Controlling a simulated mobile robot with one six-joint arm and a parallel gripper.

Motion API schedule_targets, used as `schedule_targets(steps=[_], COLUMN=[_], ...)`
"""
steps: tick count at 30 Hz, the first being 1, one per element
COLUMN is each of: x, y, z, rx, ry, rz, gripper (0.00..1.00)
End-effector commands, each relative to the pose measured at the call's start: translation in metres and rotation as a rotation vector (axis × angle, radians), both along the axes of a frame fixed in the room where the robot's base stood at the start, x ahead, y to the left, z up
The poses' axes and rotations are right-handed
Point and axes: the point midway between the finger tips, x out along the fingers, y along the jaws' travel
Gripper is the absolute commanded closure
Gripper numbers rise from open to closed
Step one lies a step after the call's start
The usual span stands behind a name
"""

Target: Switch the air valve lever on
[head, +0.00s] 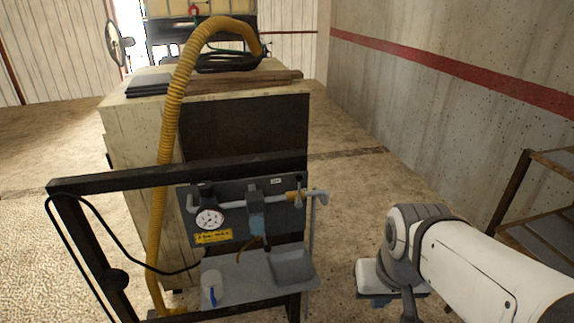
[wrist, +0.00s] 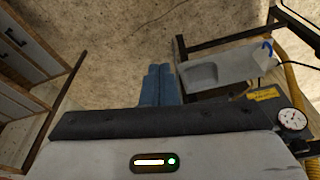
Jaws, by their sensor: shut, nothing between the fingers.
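The air valve (head: 293,195) is a small brass-coloured fitting near the right end of a grey pipe on the dark panel. A small upright piece that looks like its lever (head: 298,186) stands at it, too small to read its setting surely. My gripper (wrist: 158,84) shows its blue fingers closed together with nothing between them in the wrist view. In the head view my arm reaches in from the lower right, with the gripper end low, right of the panel and apart from it. The valve lever cannot be made out in the wrist view.
The panel carries a round gauge (head: 209,219), a yellow label (head: 214,236) and a blue-grey filter (head: 257,212). A yellow hose (head: 172,130) runs at left. A shelf rack (head: 510,190) stands right; floor between is clear.

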Motion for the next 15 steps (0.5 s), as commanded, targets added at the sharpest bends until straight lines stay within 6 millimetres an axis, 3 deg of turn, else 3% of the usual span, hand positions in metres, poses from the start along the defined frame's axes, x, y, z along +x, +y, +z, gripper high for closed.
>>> schedule_targets(steps=[4, 6, 8, 11, 15], x=[0.015, 0.035, 0.058, 0.108, 0.178], y=[0.004, -0.01, -0.004, 0.022, 0.079], z=[0.007, 0.016, 0.025, 0.041, 0.059], rx=[-0.022, -0.052, -0.089, -0.163, -0.264], ry=[-0.001, -0.003, -0.009, -0.035, -0.106], rz=[0.021, 0.034, 0.061, 0.117, 0.193], gripper=[1.0, 1.0, 1.0, 1.0, 1.0])
